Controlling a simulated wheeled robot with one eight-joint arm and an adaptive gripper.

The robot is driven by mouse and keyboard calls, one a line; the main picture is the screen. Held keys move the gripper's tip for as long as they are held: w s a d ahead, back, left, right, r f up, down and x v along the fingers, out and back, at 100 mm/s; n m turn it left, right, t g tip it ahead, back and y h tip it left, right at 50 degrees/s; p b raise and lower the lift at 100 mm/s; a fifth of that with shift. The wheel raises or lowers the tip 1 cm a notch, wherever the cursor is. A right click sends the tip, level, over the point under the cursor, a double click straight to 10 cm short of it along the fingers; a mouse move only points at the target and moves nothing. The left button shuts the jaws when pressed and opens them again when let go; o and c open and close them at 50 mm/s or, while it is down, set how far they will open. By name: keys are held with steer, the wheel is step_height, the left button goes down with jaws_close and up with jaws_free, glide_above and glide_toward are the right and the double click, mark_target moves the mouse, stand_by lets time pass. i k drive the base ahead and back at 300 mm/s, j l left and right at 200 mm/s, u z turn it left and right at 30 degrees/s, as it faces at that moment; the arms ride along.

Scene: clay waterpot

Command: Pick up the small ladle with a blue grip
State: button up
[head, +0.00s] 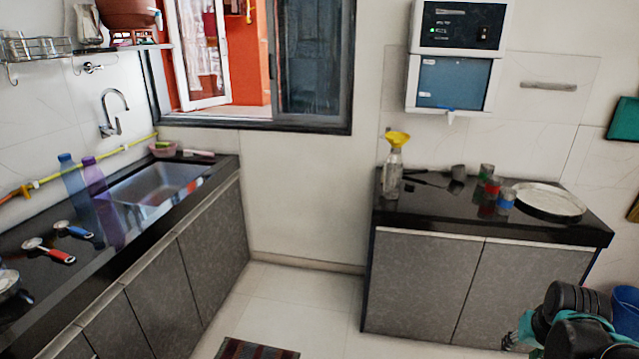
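The small ladle with a blue grip (76,231) lies on the black left counter, near its front half. Its round metal bowl points left and its blue grip points right. A similar ladle with a red grip (55,254) lies just in front of it, apart from it. My gripper (522,336) shows at the bottom right, part of my black and teal arm, far from both ladles. It is small and partly hidden, so I cannot tell whether it is open or shut.
A blue bottle (69,174) and a purple bottle (93,176) stand behind the ladles, beside the sink (160,184). A metal pot (9,286) sits at the left edge. The floor between the counters is clear except for a dark mat (258,349).

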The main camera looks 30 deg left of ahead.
mark_target(63, 226)
steer(key=u, duration=2.6)
